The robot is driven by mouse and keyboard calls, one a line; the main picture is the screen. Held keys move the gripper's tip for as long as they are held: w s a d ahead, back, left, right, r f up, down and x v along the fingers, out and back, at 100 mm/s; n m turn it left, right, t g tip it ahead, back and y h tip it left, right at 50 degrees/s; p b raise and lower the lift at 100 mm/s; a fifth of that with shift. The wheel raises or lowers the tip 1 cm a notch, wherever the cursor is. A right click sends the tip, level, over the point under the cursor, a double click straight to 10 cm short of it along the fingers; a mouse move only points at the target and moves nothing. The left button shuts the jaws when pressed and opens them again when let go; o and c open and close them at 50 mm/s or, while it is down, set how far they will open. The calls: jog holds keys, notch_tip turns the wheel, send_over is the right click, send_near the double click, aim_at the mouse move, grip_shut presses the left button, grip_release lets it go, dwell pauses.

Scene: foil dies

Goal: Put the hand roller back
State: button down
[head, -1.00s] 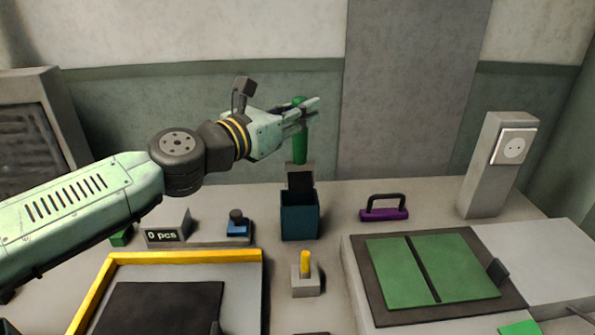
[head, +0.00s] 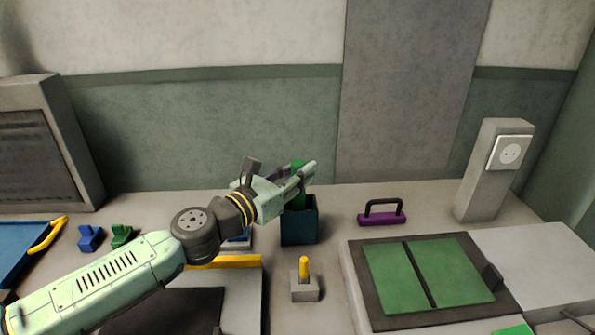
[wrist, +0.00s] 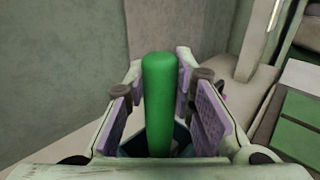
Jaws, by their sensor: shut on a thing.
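The hand roller shows as a green upright handle (head: 298,172); its black roller end is hidden now. My gripper (head: 304,181) is shut on the green handle, near its top. A dark teal open-topped box (head: 299,228) stands on the table right below, and the handle's lower part goes down behind its rim, so the roller end appears to be inside it. In the wrist view the green handle (wrist: 160,100) stands between the two finger pads, with a bit of the box around its lower end.
A purple block with a black handle (head: 382,214) stands right of the box. A grey block with a yellow peg (head: 304,276) is in front. A green plate (head: 420,272) lies front right. A grey post with a socket (head: 495,165) stands at the back right.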

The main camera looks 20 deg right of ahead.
jog(key=shift+f+b, duration=0.3)
jog(key=shift+b, duration=0.1)
jog(key=shift+f, duration=0.15)
jog(key=shift+s+f+b, duration=0.1)
jog(key=shift+f+b, duration=0.1)
jog(key=shift+b, duration=0.3)
jog(key=c, duration=1.7)
grip_release()
jog(key=shift+o, duration=0.5)
jog(key=shift+f, duration=0.15)
jog(key=shift+o, duration=1.2)
jog(key=shift+r, duration=0.2)
